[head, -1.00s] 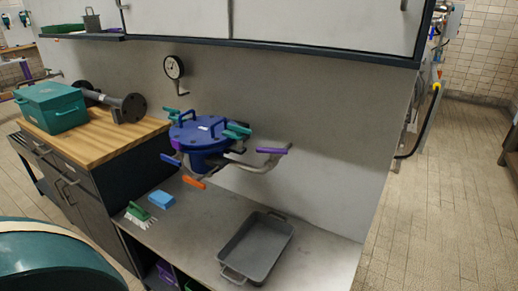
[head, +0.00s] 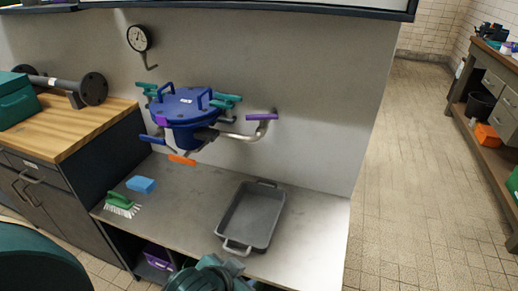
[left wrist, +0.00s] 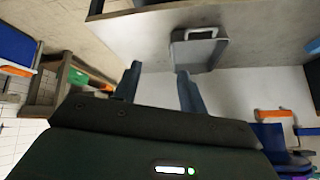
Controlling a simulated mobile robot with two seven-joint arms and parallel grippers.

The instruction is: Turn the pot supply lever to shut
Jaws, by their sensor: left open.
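A blue pot (head: 190,135) with a bolted lid is fixed at the wall above the steel counter. Several coloured levers surround it: a purple lever (head: 262,117) on the right pipe, an orange lever (head: 182,160) at the lower front, a blue lever (head: 158,141) at the left, and teal handles at the lid. I cannot tell which one is the pot supply lever. My left gripper (left wrist: 159,70) is open and empty, apart from the levers; part of its arm shows at the bottom of the head view. The orange lever (left wrist: 273,113) also shows at the right of the wrist view. My right gripper is not seen.
A grey tray (head: 251,216) lies on the counter right of centre. A green brush (head: 120,202) and a blue sponge (head: 141,184) lie at its left. A gauge (head: 139,39) is on the wall. The floor at right is open.

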